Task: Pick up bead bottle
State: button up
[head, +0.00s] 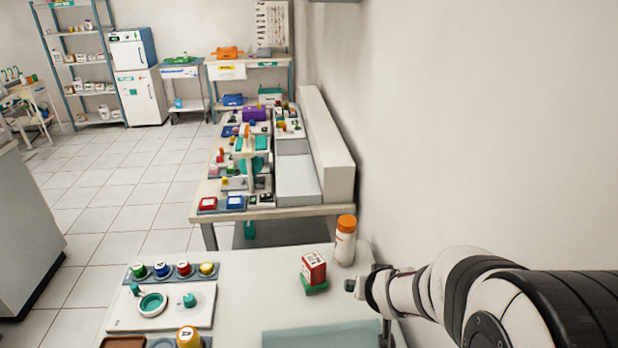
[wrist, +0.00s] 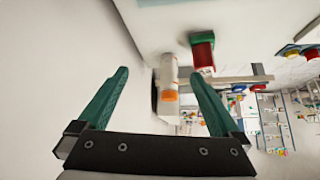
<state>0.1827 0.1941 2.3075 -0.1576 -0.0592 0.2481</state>
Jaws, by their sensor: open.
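The bead bottle seems to be the white bottle with an orange cap (head: 345,241), standing upright at the back right of the near table, close to the wall. Its contents cannot be made out. In the wrist view the bottle (wrist: 168,72) lies between the lines of the two green fingers, and it looks to be beyond their tips. My gripper (wrist: 159,75) is open and empty. In the head view my gripper (head: 353,286) is in front of the bottle, low at the table's right edge, mostly hidden by my arm.
A red and white box on a green base (head: 313,270) stands just left of the bottle; it also shows in the wrist view (wrist: 203,52). The wall (head: 480,150) is close on the right. A tray with colored pots (head: 140,318) is at the left.

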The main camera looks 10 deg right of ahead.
aim_at(349, 239)
jog(key=w+f+n+t, duration=0.1)
jog(key=w+f+t, duration=0.1)
jog(key=w, duration=0.6)
jog(key=w+f+n+t+y, duration=0.1)
jog(key=w+f, duration=0.3)
jog(key=w, duration=0.5)
jog(key=w+d+f+n+t, duration=0.1)
jog(key=w+f, duration=0.3)
jog(key=w, duration=0.4)
jog(key=shift+w+t+y, duration=0.25)
jog(key=shift+t+y, duration=0.15)
jog(key=shift+t, duration=0.5)
jog(key=shift+r, duration=0.1)
grip_shut()
